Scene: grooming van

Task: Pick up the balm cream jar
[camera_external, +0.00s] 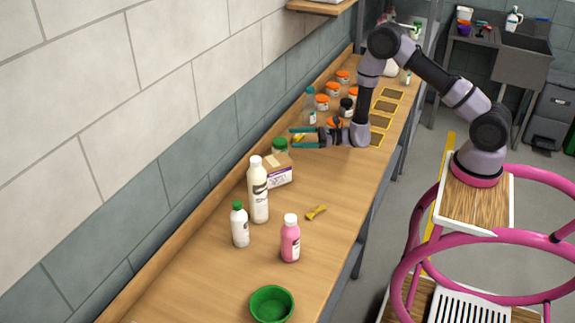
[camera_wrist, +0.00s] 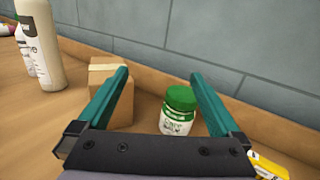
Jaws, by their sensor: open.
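A small white jar with a green lid (camera_wrist: 178,112) stands upright on the wooden counter; its label is too small to read surely, so I cannot confirm it is the balm cream jar. In the external view the green-lidded jar (camera_external: 280,146) is partly hidden behind a cardboard box. My gripper (camera_external: 292,138) is open and empty, reaching over the counter toward the wall, with its fingertips close to this jar. In the wrist view my gripper (camera_wrist: 158,74) has the jar ahead, between its teal fingers and nearer the right one. No contact is visible.
The cardboard box (camera_wrist: 112,98) is close left of the jar, behind the left finger. A tall white bottle (camera_external: 258,192), a pink bottle (camera_external: 290,240) and a green bowl (camera_external: 271,305) stand nearer the camera. Several orange-lidded jars (camera_external: 333,90) stand beyond my gripper. The tiled wall runs behind.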

